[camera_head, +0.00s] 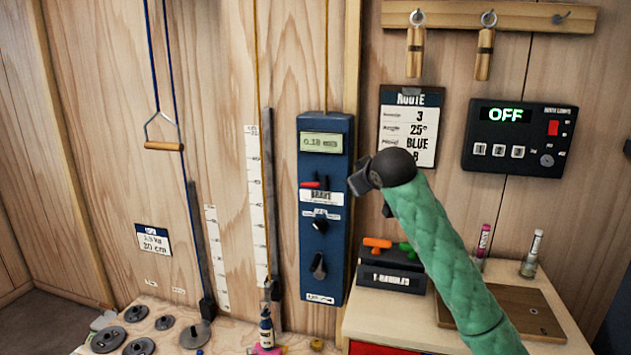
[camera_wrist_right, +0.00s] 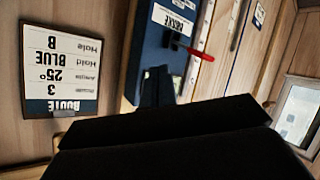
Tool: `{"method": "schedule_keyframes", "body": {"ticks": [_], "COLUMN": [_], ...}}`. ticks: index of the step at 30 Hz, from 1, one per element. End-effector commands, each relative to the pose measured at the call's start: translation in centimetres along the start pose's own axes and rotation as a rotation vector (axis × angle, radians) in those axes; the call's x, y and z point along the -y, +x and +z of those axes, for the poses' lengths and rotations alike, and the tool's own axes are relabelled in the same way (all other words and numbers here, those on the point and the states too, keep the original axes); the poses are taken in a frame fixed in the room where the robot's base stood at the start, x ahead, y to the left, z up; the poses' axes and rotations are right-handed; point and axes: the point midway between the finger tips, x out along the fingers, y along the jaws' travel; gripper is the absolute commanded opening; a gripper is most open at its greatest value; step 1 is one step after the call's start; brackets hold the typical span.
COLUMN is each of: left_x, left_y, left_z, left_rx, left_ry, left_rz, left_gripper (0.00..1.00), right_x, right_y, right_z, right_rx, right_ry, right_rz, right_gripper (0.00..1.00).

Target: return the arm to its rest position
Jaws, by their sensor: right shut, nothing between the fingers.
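My right arm (camera_head: 445,255), in a green quilted sleeve, reaches up from the lower right in the head view. Its dark gripper (camera_head: 360,183) is shut and empty, in front of the right edge of the blue brake box (camera_head: 326,250). I cannot tell whether it touches the box. In the right wrist view, black gripper parts fill the bottom, with the blue box (camera_wrist_right: 150,50) and its red lever (camera_wrist_right: 200,54) beyond. My left arm and gripper are not in view.
A route card (camera_head: 408,125) and an OFF control panel (camera_head: 520,138) are on the wall. Below the arm are a dark box with orange and green handles (camera_head: 388,275), a wooden tray (camera_head: 530,310) and two small bottles. Weight discs (camera_head: 108,340) lie lower left.

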Motion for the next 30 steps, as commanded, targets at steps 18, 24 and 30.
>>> {"method": "schedule_keyframes", "body": {"ticks": [18, 24, 30], "left_x": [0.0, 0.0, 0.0], "left_y": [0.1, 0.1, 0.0], "left_z": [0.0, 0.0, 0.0], "left_rx": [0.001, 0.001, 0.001], "left_ry": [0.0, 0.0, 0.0], "left_rz": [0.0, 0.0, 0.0], "left_gripper": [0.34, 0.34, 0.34], "right_x": [8.4, 11.6, 15.2], "right_y": [0.9, 0.3, -0.9], "right_z": [20.5, 27.4, 34.4], "right_rx": [0.168, 0.245, 0.331], "right_ry": [0.18, 0.229, 0.277], "right_rz": [0.034, 0.026, 0.005], "right_gripper": [0.0, 0.0, 0.0]}}
